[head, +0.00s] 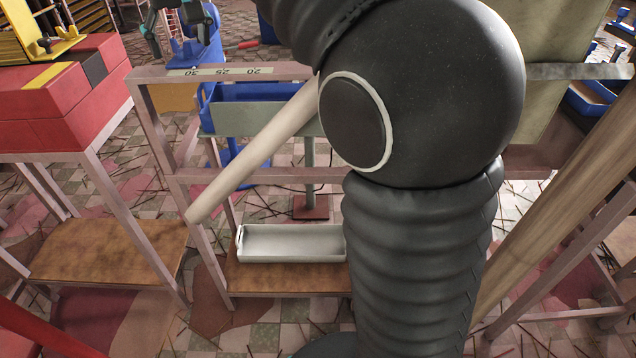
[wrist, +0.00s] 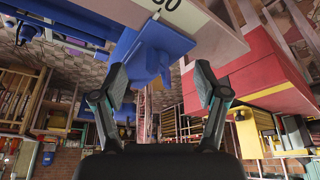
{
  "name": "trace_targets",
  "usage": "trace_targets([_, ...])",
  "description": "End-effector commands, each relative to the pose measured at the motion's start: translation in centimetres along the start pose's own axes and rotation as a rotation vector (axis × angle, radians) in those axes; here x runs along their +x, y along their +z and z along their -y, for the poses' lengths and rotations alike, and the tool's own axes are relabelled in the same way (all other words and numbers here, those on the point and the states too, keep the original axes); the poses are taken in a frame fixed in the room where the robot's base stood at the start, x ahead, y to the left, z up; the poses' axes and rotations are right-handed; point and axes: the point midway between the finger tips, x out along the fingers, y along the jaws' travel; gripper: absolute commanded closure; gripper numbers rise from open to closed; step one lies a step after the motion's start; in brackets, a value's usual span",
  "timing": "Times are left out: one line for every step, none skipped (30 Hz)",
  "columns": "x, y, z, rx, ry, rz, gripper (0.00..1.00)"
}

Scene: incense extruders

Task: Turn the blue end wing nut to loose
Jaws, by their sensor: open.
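The blue wing nut (wrist: 158,48) shows in the upper middle of the wrist view, at the end of the pale frame bar with the number scale. A flat blue wing points down the picture between my fingers. My gripper (wrist: 161,76) is open, with one finger to each side of the nut and clear gaps on both sides. In the head view, my gripper (head: 180,22) is at the upper left, around blue parts beyond the scale bar (head: 220,72). Which of these blue parts is the nut is hard to tell there.
A red box (head: 65,88) with yellow and black parts stands close at the left; it also shows right of my gripper in the wrist view (wrist: 262,62). My arm hides the middle.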

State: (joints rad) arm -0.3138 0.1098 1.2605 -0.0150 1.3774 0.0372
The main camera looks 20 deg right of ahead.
Motion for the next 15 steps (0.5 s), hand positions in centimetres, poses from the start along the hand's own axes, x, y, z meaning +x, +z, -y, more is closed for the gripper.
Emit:
trace_targets([0.31,0.09,0.14,0.032,0.014,0.000,0.27])
trace_targets([0.33,0.11,0.17,0.055,0.024,0.001,0.27])
trace_targets([0.32,0.09,0.18,0.087,0.037,0.000,0.27])
trace_targets([0.33,0.06,0.17,0.111,0.047,0.000,0.27])
trace_targets([0.36,0.07,0.19,0.136,0.056,0.001,0.27])
trace_targets([0.36,0.09,0.19,0.167,0.071,0.001,0.27])
trace_targets([0.34,0.06,0.24,0.191,0.080,0.001,0.27])
trace_targets([0.33,0.05,0.26,0.216,0.090,0.000,0.27])
trace_targets([0.33,0.07,0.25,0.248,0.104,0.001,0.27])
trace_targets([0.31,0.05,0.26,0.274,0.114,0.000,0.27])
trace_targets([0.32,0.02,0.26,0.299,0.125,0.000,0.27])
trace_targets([0.36,0.05,0.30,0.333,0.139,0.002,0.27])
trace_targets([0.36,0.01,0.33,0.358,0.149,0.001,0.27])
trace_targets([0.36,0.01,0.33,0.384,0.161,0.001,0.27])
trace_targets([0.34,0.01,0.35,0.420,0.174,0.001,0.27])
